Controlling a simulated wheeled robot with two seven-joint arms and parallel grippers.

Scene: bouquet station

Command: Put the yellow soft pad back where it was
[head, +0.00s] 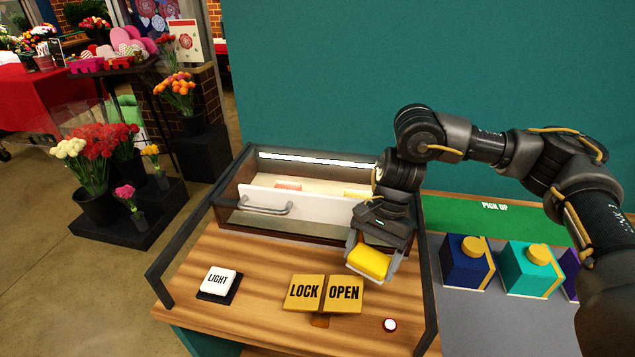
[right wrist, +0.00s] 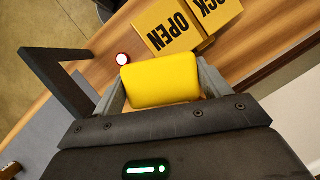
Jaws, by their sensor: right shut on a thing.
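The yellow soft pad (head: 369,262) is held between the fingers of my right gripper (head: 372,265), above the wooden counter in front of the drawer. In the right wrist view the pad (right wrist: 162,80) sits between the two fingers of the right gripper (right wrist: 163,84). A drawer with a white front (head: 305,208) and a metal handle stands at the back of the counter. Inside it, a pinkish item (head: 288,186) and a yellowish item (head: 354,194) show in part; my right arm hides the drawer's right end. My left gripper is not in view.
On the counter (head: 240,258) are a LIGHT button (head: 218,281), a LOCK/OPEN sign (head: 325,293) and a small red-rimmed white button (head: 390,325). A dark frame rail (head: 190,247) edges the station. Blue (head: 466,262) and teal (head: 527,268) boxes stand at right.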

